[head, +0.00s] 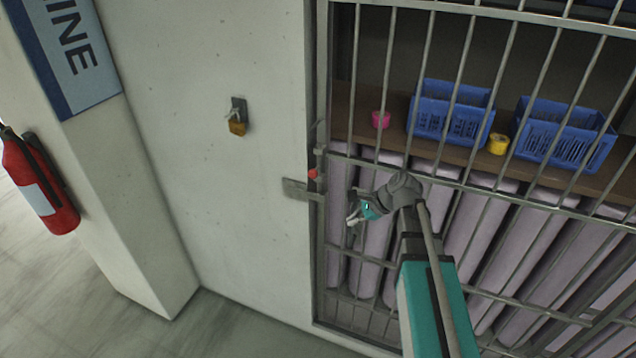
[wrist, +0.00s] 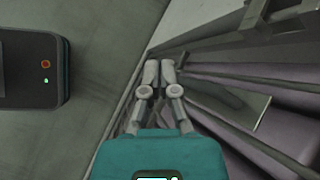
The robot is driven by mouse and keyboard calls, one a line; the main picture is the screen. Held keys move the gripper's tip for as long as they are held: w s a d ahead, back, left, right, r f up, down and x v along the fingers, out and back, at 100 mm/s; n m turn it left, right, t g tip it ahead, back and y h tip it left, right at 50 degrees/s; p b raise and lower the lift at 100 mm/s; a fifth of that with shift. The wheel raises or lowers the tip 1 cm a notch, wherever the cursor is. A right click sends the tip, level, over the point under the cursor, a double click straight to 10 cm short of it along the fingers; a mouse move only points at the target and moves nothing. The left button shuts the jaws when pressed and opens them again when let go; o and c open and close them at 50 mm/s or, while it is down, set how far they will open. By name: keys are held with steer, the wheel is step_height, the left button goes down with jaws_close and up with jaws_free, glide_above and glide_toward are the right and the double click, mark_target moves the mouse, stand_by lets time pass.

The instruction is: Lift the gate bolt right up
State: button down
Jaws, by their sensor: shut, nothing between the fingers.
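The gate bolt (head: 320,160) is a thin upright metal rod with a red knob, at the left edge of the barred gate (head: 440,178) in the head view. A flat grey metal plate (head: 297,190) sticks out to the left just below the knob. My gripper (head: 352,220) is to the right of and below the red knob, apart from it, in front of the bars. In the wrist view its fingertips (wrist: 160,66) are together with nothing between them. I cannot make out the red knob in the wrist view.
A brass padlock (head: 237,127) hangs on the concrete wall left of the gate. A fire extinguisher (head: 40,185) is at the far left. Behind the bars, blue baskets (head: 450,110), a pink roll (head: 380,119) and a yellow roll (head: 498,144) sit on a shelf.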

mark_target(318, 182)
steer(key=w+a+r+m+t+y, duration=0.1)
steer(key=w+r+m+t+y, duration=0.1)
steer(key=w+r+m+y, duration=0.2)
steer(key=shift+w+a+r+m, duration=0.15)
steer(key=shift+w+r+m, duration=0.65)
steer(key=shift+w+m, duration=1.25)
steer(key=shift+s+a+f+m, duration=0.1)
steer(key=shift+s+f+m, duration=0.05)
steer(key=shift+s+m, duration=0.3)
steer(key=b+x, duration=0.5)
steer(key=x, duration=0.4)
steer(key=shift+w+a+r+p, duration=0.15)
steer(key=shift+w+r+p, duration=0.05)
steer(key=shift+r+p, duration=0.45)
steer(key=shift+w+a+r+p, duration=0.15)
steer(key=shift+w+r+p, duration=0.05)
steer(key=shift+r+p, duration=0.5)
steer(key=shift+w+a+r+p, duration=0.2)
steer(key=shift+r+p, duration=0.3)
steer(key=shift+p, duration=0.25)
